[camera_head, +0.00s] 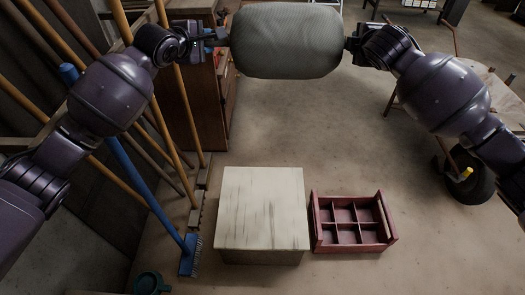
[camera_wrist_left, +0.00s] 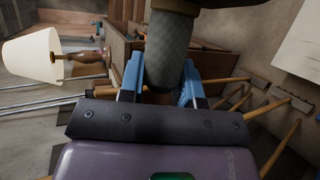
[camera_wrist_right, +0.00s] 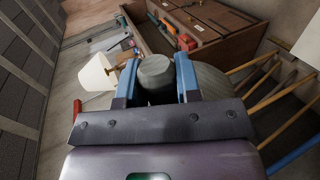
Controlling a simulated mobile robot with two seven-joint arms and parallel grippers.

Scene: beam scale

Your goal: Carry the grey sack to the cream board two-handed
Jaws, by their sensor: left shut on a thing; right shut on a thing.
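The grey sack (camera_head: 287,40) hangs level in the air between my two grippers at the top of the head view. My left gripper (camera_head: 224,39) is shut on its left end, and my right gripper (camera_head: 353,45) is shut on its right end. In the left wrist view the sack (camera_wrist_left: 172,48) sits between the blue fingers. In the right wrist view the sack's end (camera_wrist_right: 155,74) is between the blue fingers. The cream board (camera_head: 262,205) lies flat as a square top in the lower middle of the head view, apart from the sack and nearer to me.
A red crate with compartments (camera_head: 316,235) stands right of the board. A blue broom (camera_head: 131,172) and several wooden poles lean on the left. A wooden cabinet (camera_head: 192,105) stands behind them. Floor between sack and board is clear.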

